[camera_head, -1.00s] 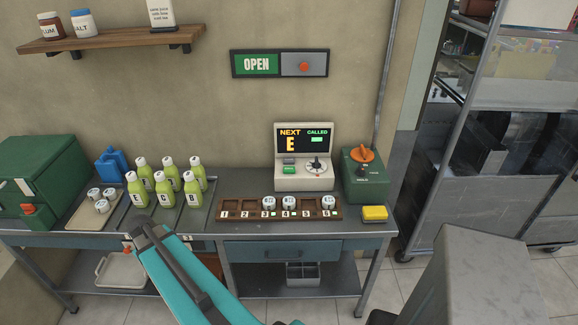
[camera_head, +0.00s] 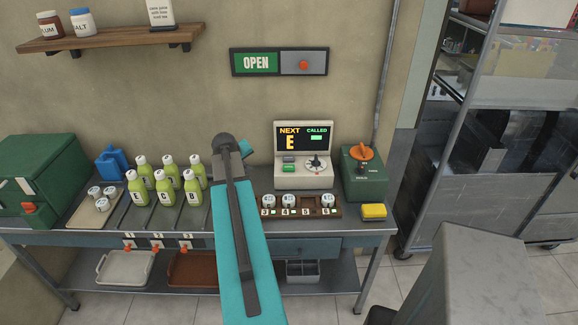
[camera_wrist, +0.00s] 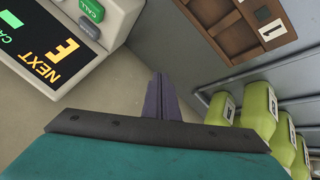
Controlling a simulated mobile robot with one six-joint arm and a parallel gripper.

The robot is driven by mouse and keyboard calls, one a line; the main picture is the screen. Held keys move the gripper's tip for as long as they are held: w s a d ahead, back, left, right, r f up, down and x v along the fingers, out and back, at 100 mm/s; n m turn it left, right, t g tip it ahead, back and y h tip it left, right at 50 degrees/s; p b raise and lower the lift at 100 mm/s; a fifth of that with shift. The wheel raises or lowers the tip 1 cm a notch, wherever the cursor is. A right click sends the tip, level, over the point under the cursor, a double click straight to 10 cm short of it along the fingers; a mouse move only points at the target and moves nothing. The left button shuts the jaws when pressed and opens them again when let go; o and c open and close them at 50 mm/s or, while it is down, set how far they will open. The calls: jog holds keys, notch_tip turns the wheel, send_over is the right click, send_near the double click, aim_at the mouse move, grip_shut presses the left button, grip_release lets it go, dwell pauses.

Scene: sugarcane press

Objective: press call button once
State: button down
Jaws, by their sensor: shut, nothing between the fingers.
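The call console (camera_head: 303,172) stands on the counter against the wall, its screen reading NEXT E and CALLED. Its green call button (camera_head: 289,168) sits on the left of its sloped front, below a grey button. In the wrist view the green CALL button (camera_wrist: 92,9) is at the upper left, beside the tilted screen (camera_wrist: 45,45). In the head view my arm hides the fingers; the wrist is just left of the console.
Several green bottles (camera_head: 166,182) stand left of my arm. A brown slotted rack (camera_head: 329,208) with capped jars lies in front of the console. A green box with an orange knob (camera_head: 362,175) and a yellow block (camera_head: 374,211) are to the right.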

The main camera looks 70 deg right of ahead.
notch_tip(320, 180, up, 7)
jog(key=m+g+h, duration=0.1)
jog(key=g+h, duration=0.1)
send_over(288, 169)
jog(key=shift+w+d+f, duration=0.1)
jog(key=shift+w+d, duration=0.05)
jog(key=shift+w, duration=0.05)
jog(key=shift+f, duration=0.15)
jog(key=shift+f+b, duration=2.25)
jog(key=shift+f, duration=2)
jog(key=shift+f, duration=0.2)
jog(key=shift+s+f+b, duration=0.1)
jog(key=shift+f+b, duration=0.15)
jog(key=shift+b, duration=0.05)
